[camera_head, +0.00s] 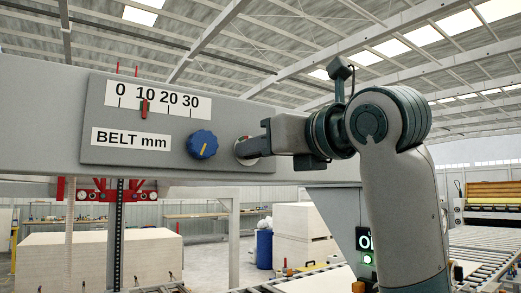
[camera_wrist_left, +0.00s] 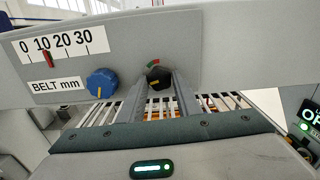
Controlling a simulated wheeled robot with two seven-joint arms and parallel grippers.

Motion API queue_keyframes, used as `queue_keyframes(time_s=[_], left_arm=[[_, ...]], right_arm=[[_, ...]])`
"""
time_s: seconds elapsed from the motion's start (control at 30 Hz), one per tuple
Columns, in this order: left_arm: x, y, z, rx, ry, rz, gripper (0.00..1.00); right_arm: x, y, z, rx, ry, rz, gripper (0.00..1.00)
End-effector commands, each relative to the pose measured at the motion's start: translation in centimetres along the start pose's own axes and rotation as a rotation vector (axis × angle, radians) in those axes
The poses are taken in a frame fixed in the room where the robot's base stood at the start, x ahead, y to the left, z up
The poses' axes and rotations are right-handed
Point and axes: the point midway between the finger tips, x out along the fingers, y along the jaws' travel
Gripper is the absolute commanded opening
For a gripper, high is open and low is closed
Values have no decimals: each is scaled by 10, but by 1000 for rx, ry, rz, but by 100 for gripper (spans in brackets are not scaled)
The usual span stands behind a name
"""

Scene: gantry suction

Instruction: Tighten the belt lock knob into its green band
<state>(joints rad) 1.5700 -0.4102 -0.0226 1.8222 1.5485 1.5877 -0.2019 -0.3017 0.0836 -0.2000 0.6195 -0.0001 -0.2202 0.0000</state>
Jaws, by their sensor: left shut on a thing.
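The belt lock knob (camera_wrist_left: 158,78) is black and faceted and sits on the grey panel, right of the blue knob. A small coloured arc with red and green (camera_wrist_left: 153,63) shows just above it in the left wrist view. My left gripper (camera_wrist_left: 160,92) is shut on the lock knob, one finger on each side. In the head view my left gripper (camera_head: 249,148) reaches the panel from the right and hides most of the knob. Where the knob's mark stands against the green band is too small to tell. My right gripper is not in view.
The blue knob (camera_head: 202,144) with a yellow line is close left of my gripper. A BELT mm scale (camera_head: 157,99) has its red pointer (camera_head: 144,107) near 10. A lit display (camera_head: 365,241) stands lower right, beside a roller conveyor (camera_head: 484,246).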

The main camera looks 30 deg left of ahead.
Motion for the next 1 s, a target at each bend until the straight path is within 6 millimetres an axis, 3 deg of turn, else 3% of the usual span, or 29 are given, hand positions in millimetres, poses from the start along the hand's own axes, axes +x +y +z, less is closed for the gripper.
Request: queue_keyframes(time_s=[0.33, 0.7, 1.0], left_arm=[[0, 0, -2, 184, 1, 1, 8], [0, 1, -2, 433, 1, 1, 8], [1, 1, -1, 522, 1, 0, 8]], right_arm=[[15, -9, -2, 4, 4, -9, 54], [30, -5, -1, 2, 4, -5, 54], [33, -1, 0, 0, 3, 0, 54]])
